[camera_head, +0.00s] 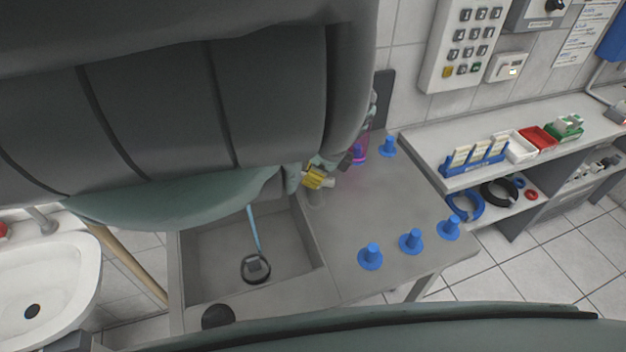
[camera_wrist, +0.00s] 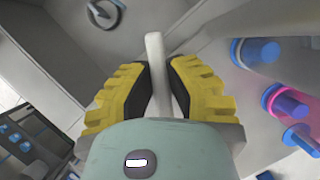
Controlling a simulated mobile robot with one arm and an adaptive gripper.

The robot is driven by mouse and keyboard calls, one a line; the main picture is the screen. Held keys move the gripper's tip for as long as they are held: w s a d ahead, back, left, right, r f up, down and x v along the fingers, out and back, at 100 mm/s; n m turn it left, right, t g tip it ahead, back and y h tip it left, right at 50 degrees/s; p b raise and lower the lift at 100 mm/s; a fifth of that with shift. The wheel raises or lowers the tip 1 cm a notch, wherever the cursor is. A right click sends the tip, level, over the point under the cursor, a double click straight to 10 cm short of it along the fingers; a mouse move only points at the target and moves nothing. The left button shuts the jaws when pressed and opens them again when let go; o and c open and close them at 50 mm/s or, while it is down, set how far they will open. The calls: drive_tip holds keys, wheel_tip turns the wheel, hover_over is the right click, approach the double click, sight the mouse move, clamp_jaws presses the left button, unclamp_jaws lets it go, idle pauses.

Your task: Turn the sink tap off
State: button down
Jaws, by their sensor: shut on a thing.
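The sink (camera_head: 205,265) is a grey basin set in a grey counter, with a round dark-rimmed drain (camera_head: 256,268). A thin light-blue streak (camera_head: 253,228) runs down towards the drain; I cannot tell for sure whether it is water. My gripper, with yellow ridged fingers (camera_head: 316,177), is at the sink's back right corner. In the wrist view, my gripper (camera_wrist: 156,88) is shut on a pale, slim tap handle (camera_wrist: 155,52), which sticks out beyond the fingers. The rest of the tap is mostly hidden by my gripper and arm.
Several blue pegs (camera_head: 411,241) stand on the counter right of the sink. A clear container with pink and blue parts (camera_head: 360,152) stands close to my gripper's right. A shelf (camera_head: 430,148) with racks and boxes is at the right. A white basin (camera_head: 50,270) is at the left.

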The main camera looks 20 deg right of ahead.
drive_tip(key=shift+f+n+g+b, duration=0.25)
drive_tip(key=shift+n+g+b, duration=0.35)
drive_tip(key=shift+n+b, duration=1.2)
drive_tip(key=shift+s+r+n+g+b, duration=0.15)
drive_tip(key=shift+n+g+b, duration=0.45)
drive_tip(key=shift+n+b, duration=0.8)
drive_tip(key=c, duration=0.9)
unclamp_jaws()
drive_tip(key=shift+r, duration=0.1)
drive_tip(key=shift+c, duration=0.2)
drive_tip(key=v, duration=1.2)
drive_tip(key=shift+d, duration=0.2)
